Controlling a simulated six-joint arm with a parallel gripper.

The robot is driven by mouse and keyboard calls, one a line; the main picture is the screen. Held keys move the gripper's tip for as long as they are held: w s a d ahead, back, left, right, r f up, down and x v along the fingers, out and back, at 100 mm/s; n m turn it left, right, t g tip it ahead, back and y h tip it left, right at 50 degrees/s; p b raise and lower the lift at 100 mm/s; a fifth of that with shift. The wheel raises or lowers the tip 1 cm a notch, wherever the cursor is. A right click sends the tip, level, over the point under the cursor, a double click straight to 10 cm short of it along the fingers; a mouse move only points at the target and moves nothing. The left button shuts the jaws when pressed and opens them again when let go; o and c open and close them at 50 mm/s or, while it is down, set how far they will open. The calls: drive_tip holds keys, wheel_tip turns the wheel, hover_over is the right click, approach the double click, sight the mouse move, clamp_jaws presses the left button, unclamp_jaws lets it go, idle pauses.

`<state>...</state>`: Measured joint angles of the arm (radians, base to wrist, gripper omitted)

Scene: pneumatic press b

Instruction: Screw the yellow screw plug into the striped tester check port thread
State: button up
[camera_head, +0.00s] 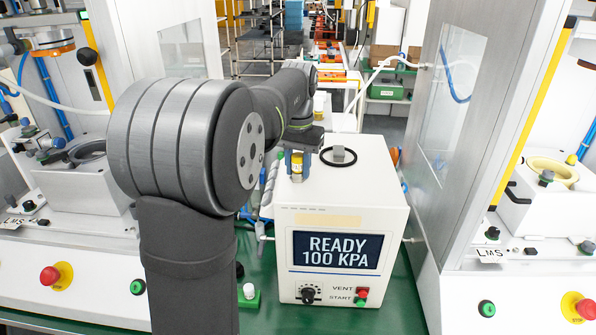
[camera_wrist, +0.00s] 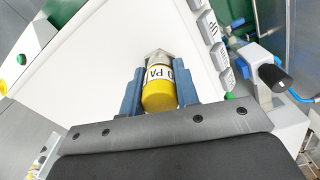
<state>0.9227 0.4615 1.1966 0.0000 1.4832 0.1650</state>
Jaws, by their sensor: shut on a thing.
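My gripper (camera_head: 297,160) is shut on the yellow screw plug (camera_head: 297,167), above the left part of the white tester's top. In the wrist view the plug (camera_wrist: 158,97) sits between the two blue fingers of my gripper (camera_wrist: 159,80). It has a yellow body, a white band with black letters and a grey metal tip pointing away from the palm. The white tester (camera_head: 342,200) has a screen reading "READY 100 KPA". I cannot make out a striped port; it may be hidden at the plug's tip. I cannot tell whether the tip touches the tester.
A black ring (camera_head: 338,156) lies on the tester's top, right of my gripper. VENT and START buttons (camera_head: 361,297) are on its front. White machine cabinets flank it. A small white-topped part (camera_head: 249,292) stands on the green bench (camera_head: 385,318). Blue hoses run nearby.

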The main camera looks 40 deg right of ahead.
drive_tip(key=shift+m, duration=0.9)
drive_tip(key=shift+m, duration=0.6)
drive_tip(key=o, duration=0.9)
